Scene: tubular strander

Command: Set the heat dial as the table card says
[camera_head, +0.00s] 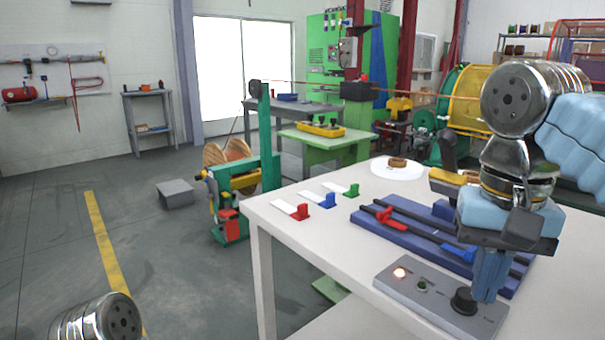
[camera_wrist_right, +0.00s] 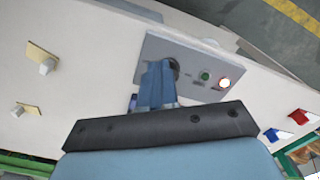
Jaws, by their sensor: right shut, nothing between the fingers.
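A grey control box (camera_head: 385,281) lies on the white table near its front right edge. It carries a glowing lamp (camera_head: 400,272), a small green button (camera_head: 422,285) and a black round dial (camera_head: 464,301). My right gripper (camera_head: 488,294) points down with its blue fingers shut and empty, right beside the dial. In the right wrist view the fingers (camera_wrist_right: 157,86) partly cover the dial (camera_wrist_right: 173,66), so touch and dial setting cannot be told. Three small white cards, one (camera_head: 285,206) by a red clip, lie at the table's left; no writing is readable. My left gripper is out of view.
A blue fixture (camera_head: 400,228) with dark rods and red and blue clamps lies behind the box. A white plate (camera_head: 398,172) holding a brown piece sits at the table's far side. The table's front left (camera_head: 310,255) is clear. A green workbench (camera_head: 326,142) stands beyond.

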